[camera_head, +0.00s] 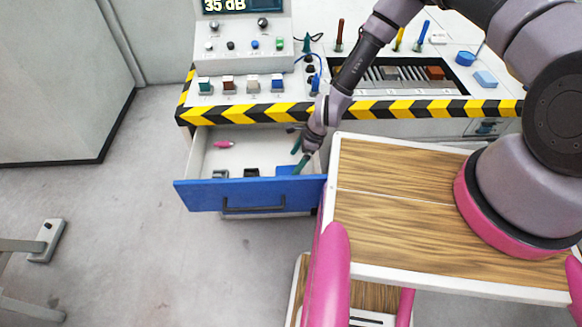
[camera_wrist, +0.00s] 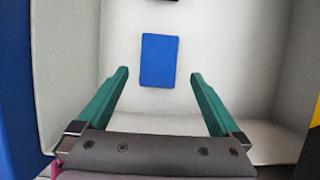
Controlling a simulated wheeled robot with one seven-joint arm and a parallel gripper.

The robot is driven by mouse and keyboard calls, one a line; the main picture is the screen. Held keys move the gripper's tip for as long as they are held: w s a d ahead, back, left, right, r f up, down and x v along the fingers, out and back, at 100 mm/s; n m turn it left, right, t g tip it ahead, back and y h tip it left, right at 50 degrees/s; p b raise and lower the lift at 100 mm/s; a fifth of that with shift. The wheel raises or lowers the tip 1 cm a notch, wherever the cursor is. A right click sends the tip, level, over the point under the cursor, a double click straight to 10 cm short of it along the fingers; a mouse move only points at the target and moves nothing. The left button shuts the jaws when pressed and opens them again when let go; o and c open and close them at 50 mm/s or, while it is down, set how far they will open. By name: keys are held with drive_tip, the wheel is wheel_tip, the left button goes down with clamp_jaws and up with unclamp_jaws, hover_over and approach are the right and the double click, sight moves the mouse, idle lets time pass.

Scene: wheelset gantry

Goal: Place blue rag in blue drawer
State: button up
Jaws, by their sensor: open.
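The blue drawer (camera_head: 250,194) is pulled out below the striped console edge, with its inside open to view. The blue rag (camera_wrist: 159,60) lies flat on the pale drawer floor in the wrist view. In the head view it shows as a small blue patch (camera_head: 287,170) at the drawer's right end. My gripper (camera_head: 300,160) is in the drawer's right part. In the wrist view its two green fingers (camera_wrist: 163,82) are spread wide with nothing between them, and the rag lies beyond and between the tips, apart from both.
In the drawer are a pink item (camera_head: 224,144), a grey piece (camera_head: 220,174) and a black piece (camera_head: 252,173). The console (camera_head: 245,85) with switches stands above, edged in yellow and black. A light blue block (camera_head: 485,79) lies on the console's right. Floor at left is mostly clear.

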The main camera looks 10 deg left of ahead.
drive_tip(key=v, duration=0.6)
drive_tip(key=shift+r, duration=0.2)
drive_tip(key=shift+d, duration=0.1)
drive_tip(key=w+d+r+n+t, duration=0.1)
drive_tip(key=w+d+r+n, duration=0.15)
drive_tip(key=w+r, duration=0.45)
drive_tip(key=w+d+r+n+t, duration=0.15)
drive_tip(key=d+r, duration=0.25)
drive_tip(key=r, duration=0.7)
drive_tip(key=w+d+r+n, duration=0.1)
drive_tip(key=w+d+r, duration=0.35)
drive_tip(key=r, duration=0.45)
drive_tip(key=d+r+n+t+h, duration=0.15)
drive_tip(key=d+r, duration=0.25)
drive_tip(key=r, duration=0.4)
drive_tip(key=d+r+n+t, duration=0.15)
drive_tip(key=d+r, duration=0.25)
drive_tip(key=r, duration=0.5)
drive_tip(key=s+d+r+n+t, duration=0.1)
drive_tip(key=s+d+r, duration=0.5)
drive_tip(key=s+r, duration=0.3)
drive_tip(key=s+d+r+n+t, duration=0.1)
drive_tip(key=s+d+r+n, duration=0.1)
drive_tip(key=s+d+r, duration=0.5)
drive_tip(key=s+r+h, duration=0.1)
drive_tip(key=s+r, duration=0.1)
drive_tip(key=s, duration=0.1)
drive_tip(key=shift+s+t, duration=0.35)
drive_tip(key=shift+s, duration=0.05)
